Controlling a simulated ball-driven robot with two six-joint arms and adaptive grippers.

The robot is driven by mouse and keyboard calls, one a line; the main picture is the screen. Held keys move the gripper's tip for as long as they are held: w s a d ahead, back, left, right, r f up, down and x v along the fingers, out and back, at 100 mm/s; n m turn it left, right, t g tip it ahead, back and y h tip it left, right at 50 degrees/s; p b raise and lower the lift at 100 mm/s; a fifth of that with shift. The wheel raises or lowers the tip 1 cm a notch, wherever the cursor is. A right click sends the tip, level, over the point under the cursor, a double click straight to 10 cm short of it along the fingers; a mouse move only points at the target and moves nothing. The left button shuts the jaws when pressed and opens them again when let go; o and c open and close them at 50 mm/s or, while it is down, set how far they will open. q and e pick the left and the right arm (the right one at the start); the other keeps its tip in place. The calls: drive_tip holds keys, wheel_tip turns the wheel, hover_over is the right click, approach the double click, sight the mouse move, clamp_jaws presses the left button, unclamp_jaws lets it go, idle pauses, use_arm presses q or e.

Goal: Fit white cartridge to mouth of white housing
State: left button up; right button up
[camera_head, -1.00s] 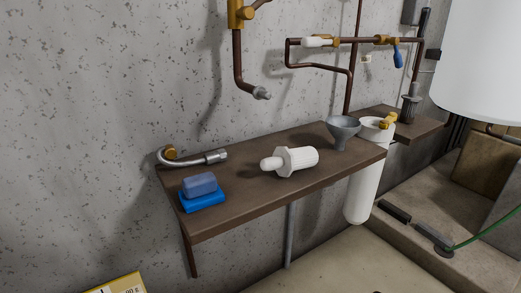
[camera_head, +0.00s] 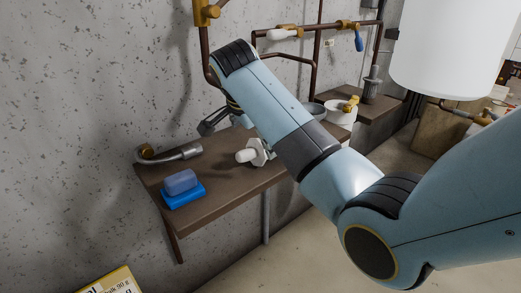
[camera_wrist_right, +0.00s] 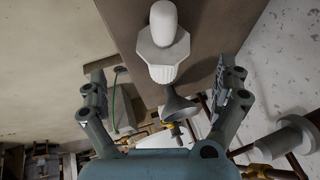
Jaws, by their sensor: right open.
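The white cartridge (camera_head: 247,156) lies on its side on the brown shelf, partly hidden by my right arm. It has a rounded tip and a wide faceted collar. In the right wrist view the cartridge (camera_wrist_right: 162,48) shows whole between and beyond the fingers. The white housing (camera_head: 342,112) shows its round top at the shelf's right end, with a brass fitting; my arm hides its lower body. My right gripper (camera_head: 213,122) is above the back of the shelf, partly hidden by its arm. In the wrist view its fingers (camera_wrist_right: 165,76) are apart and empty. My left gripper is not in view.
The brown shelf (camera_head: 205,208) also holds a blue block on a blue base (camera_head: 182,190) and a bent metal pipe (camera_head: 172,155). A grey funnel (camera_wrist_right: 178,105) stands near the cartridge. Copper pipes (camera_head: 290,57) run along the wall. A large white tank (camera_head: 450,50) hangs at right.

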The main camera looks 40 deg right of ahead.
sight(258, 144)
drive_tip(key=shift+w+d+f, duration=0.15)
drive_tip(key=shift+w+f, duration=0.1)
drive_tip(key=shift+w, duration=0.05)
drive_tip(key=x, duration=0.3)
drive_tip(key=b+x, duration=0.1)
drive_tip(key=x, duration=0.2)
drive_tip(key=shift+w+d+f, duration=0.15)
drive_tip(key=shift+d+f, duration=0.05)
drive_tip(key=shift+d, duration=0.15)
drive_tip(key=c, duration=1.3)
drive_tip(key=shift+c, duration=0.2)
drive_tip(key=shift+r, duration=0.2)
